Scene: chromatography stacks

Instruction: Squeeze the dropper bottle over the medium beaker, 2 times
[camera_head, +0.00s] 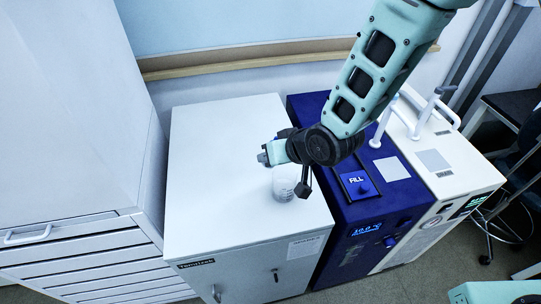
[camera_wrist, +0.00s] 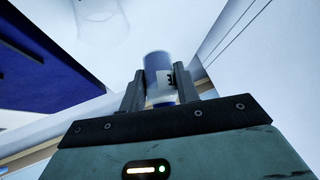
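The dropper bottle (camera_wrist: 157,65), white with a blue band and dark marking, sits between the two fingers of my gripper (camera_wrist: 159,84) in the wrist view. The fingers appear closed on its sides. In the head view my gripper (camera_head: 264,157) reaches left above the white cabinet, and the bottle is too small to make out clearly. A clear beaker (camera_head: 284,186) stands on the cabinet top just below and slightly right of the gripper, partly covered by my wrist. It also shows faintly at the upper left of the wrist view (camera_wrist: 101,18).
The white cabinet top (camera_head: 215,130) is otherwise clear. A dark blue unit (camera_head: 350,215) with a display adjoins it on the right, then a white unit with taps (camera_head: 465,165). A tall white drawer cabinet (camera_head: 80,130) stands left. A wall rail (camera_head: 220,62) runs behind.

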